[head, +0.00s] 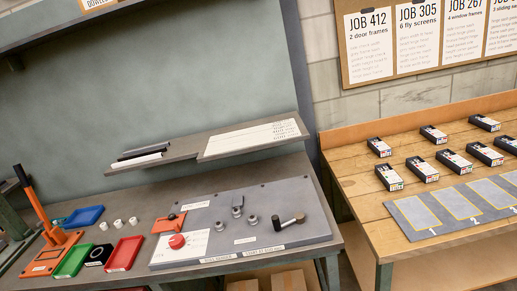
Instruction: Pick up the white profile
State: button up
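A white profile (137,162) lies at the left end of a narrow grey shelf (185,147) above the left bench. It is a short, pale bar near the shelf's front edge. A dark profile (146,149) lies just behind it, and I cannot tell whether the two touch. My gripper is not in view.
A printed white sheet lies on the shelf's right part. Below are a grey panel (290,208) with knobs and a red button (177,241), blue, green and red trays, white cups, and an orange lever press (42,220). A wooden bench (362,183) with several dark boxes stands right.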

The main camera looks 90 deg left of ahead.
aim_at(129, 163)
jog(key=z, duration=0.45)
jog(key=i, duration=0.1)
jog(key=u, duration=3.45)
jog(key=k, duration=0.9)
jog(key=u, duration=0.2)
jog(key=i, duration=0.95)
jog(key=z, duration=0.1)
